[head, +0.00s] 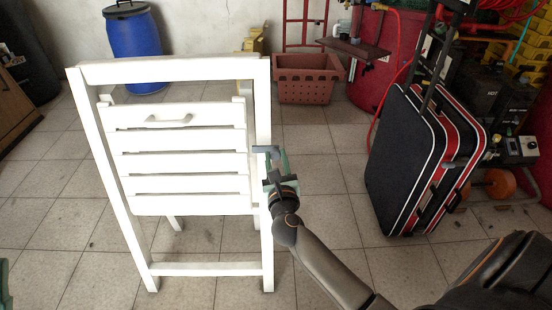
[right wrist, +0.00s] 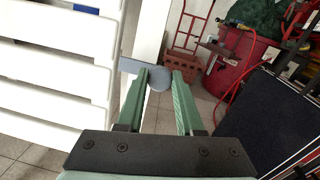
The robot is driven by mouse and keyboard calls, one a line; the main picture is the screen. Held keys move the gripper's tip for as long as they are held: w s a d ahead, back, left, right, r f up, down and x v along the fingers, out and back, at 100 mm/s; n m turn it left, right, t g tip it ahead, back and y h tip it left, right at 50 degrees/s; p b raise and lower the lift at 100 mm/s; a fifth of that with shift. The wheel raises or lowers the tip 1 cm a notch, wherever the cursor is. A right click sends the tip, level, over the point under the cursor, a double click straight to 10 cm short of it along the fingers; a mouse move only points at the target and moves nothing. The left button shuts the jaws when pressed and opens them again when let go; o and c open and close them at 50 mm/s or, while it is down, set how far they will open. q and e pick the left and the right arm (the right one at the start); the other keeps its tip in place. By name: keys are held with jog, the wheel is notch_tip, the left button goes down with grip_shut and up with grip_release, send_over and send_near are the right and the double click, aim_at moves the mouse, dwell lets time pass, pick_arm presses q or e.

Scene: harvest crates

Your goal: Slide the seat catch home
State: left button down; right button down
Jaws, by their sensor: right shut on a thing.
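A white folding chair (head: 262,110) stands upright, its slatted seat (head: 180,140) folded up flat within the frame. The grey seat catch (head: 266,149) is at the chair's right upright; in the right wrist view the catch (right wrist: 130,66) is a flat bar with a round knob. My right gripper (head: 276,160) is shut on the knob, its green fingers (right wrist: 159,78) on either side. A green sliver at the lower left edge of the head view looks like part of my left gripper (head: 4,285); its jaws are not visible.
A black and red suitcase (head: 400,160) stands to the right. A brown crate (head: 308,84), a red hand truck (head: 304,22) and a blue barrel (head: 134,45) are behind. Tiled floor between chair and suitcase is clear apart from my right arm.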

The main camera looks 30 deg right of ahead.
jog(key=shift+w+a, duration=0.45)
jog(key=shift+a, duration=0.35)
jog(key=shift+w+a, duration=0.4)
jog(key=shift+a, duration=0.35)
jog(key=c, duration=0.5)
grip_release()
jog(key=shift+c, duration=0.2)
send_near(261, 148)
jog(key=shift+p+v, duration=0.4)
jog(key=shift+v, duration=0.75)
